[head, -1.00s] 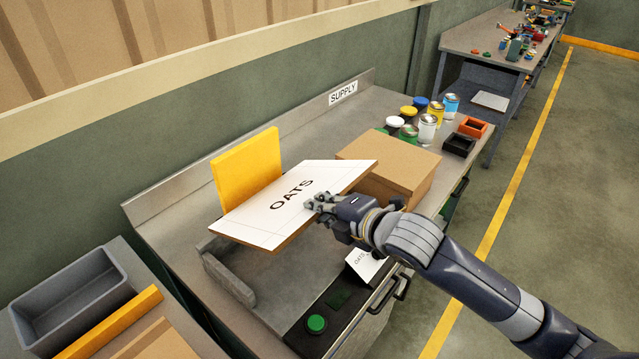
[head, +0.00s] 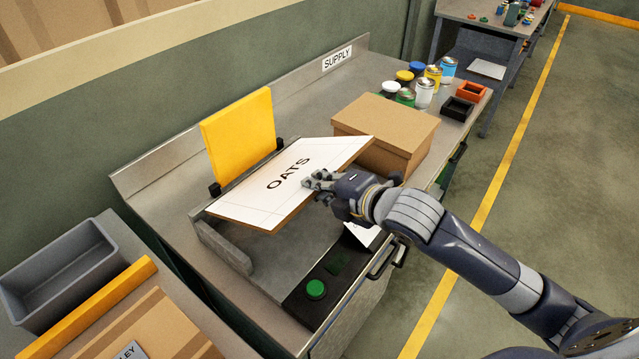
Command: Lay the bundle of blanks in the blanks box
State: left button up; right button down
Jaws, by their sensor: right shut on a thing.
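The bundle of blanks (head: 264,197) is a flat, tilted board with a white top printed OATS and a brown edge. My right gripper (head: 318,186) is shut on its right edge. The bundle is over the supply table, in front of an upright yellow panel (head: 238,135) and above a low grey wall (head: 222,246). It partly hides the space between them. A closed brown carton (head: 392,124) stands just behind its right end. No container is labelled as the blanks box, so I cannot tell which it is. My left gripper is not in view.
A black panel with a green button (head: 316,289) lies at the table's front edge, near a drawer handle (head: 388,258). Several cans (head: 425,93) and small black (head: 457,107) and orange trays (head: 471,90) stand at the back right. A grey bin (head: 62,275) is at the lower left.

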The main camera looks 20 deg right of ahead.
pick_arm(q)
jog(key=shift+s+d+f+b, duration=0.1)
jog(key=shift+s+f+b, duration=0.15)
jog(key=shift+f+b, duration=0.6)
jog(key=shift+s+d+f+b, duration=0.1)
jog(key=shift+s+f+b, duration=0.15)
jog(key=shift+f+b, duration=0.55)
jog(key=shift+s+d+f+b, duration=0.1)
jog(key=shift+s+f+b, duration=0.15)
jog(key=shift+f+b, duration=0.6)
pick_arm(e)
notch_tip(320, 180, down, 8)
jog(key=shift+f, duration=0.15)
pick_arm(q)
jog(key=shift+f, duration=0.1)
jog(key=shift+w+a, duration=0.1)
pick_arm(e)
jog(key=c, duration=1.6)
grip_release()
jog(key=o, duration=0.8)
pick_arm(q)
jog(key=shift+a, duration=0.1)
jog(key=shift+p, duration=0.3)
